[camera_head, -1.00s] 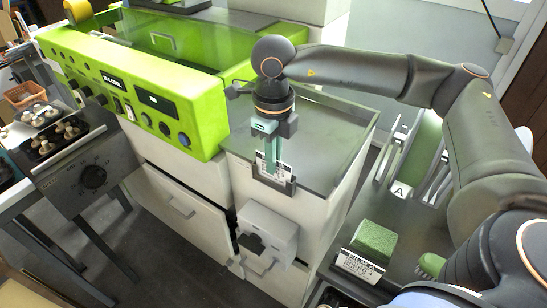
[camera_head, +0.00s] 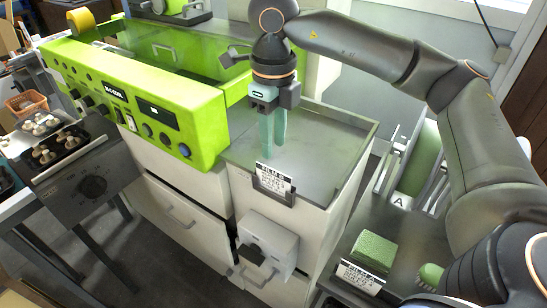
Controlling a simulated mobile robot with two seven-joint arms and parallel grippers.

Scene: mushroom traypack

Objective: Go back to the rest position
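My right gripper (camera_head: 273,132) points down over the grey top of the white cabinet (camera_head: 305,160), above and behind the label card (camera_head: 273,182) at its front edge. Its teal fingers look close together. Whether there is a gap between them is not clear, and I see nothing held in them. My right arm comes in from the right and arches over the cabinet. My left gripper is not in view.
A green machine (camera_head: 140,105) stands left of the cabinet. Trays of mushrooms, one with a dark rim (camera_head: 72,158), sit at the far left. A green block (camera_head: 373,250) and a label card (camera_head: 360,277) lie on the lower right surface. The cabinet top looks clear.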

